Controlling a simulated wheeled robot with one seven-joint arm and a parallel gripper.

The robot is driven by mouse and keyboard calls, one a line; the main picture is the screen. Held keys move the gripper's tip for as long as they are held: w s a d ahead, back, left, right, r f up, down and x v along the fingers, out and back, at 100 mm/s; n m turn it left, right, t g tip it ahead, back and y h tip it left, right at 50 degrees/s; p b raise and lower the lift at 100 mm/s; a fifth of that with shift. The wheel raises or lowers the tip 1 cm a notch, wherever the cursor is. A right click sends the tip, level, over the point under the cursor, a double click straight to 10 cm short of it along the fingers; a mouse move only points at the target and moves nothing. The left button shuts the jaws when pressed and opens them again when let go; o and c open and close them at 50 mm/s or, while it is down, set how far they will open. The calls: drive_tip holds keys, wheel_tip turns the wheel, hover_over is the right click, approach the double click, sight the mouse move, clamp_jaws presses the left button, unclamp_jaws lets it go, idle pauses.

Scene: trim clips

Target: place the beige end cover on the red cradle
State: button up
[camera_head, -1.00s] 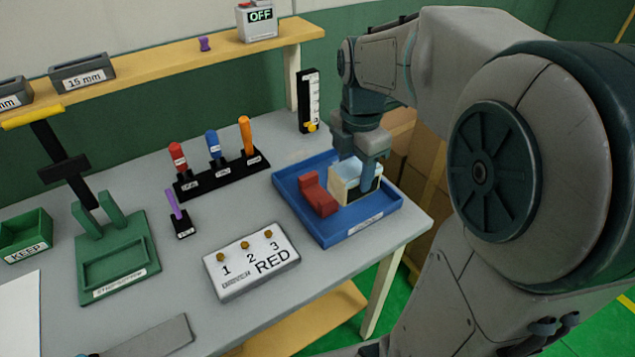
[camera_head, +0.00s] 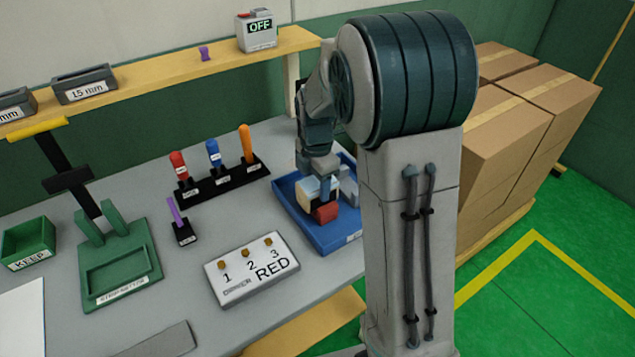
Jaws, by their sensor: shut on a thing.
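My gripper (camera_head: 322,180) is over the blue tray (camera_head: 338,239) on the right of the table, pointing down. It is shut on the beige end cover (camera_head: 305,197), a small blocky piece with a pale top, partly hidden by the fingers. A red piece (camera_head: 327,212) shows just in front of and below the beige cover, and much of it is hidden. I cannot tell whether the two touch, or whether this red piece is the red cradle. A grey piece (camera_head: 349,186) is in the tray to the right of my gripper.
A white board (camera_head: 240,284) reading 1 2 3 and RED lies left of the tray. A black rack (camera_head: 228,179) of coloured-handled tools stands behind. A green fixture (camera_head: 125,288) and a green KEEP bin (camera_head: 30,240) are at left. My arm hides the tray's right side.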

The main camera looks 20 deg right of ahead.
drive_tip(key=shift+f, duration=0.3)
drive_tip(key=shift+f, duration=0.2)
drive_tip(key=o, duration=1.1)
drive_tip(key=shift+r, duration=0.1)
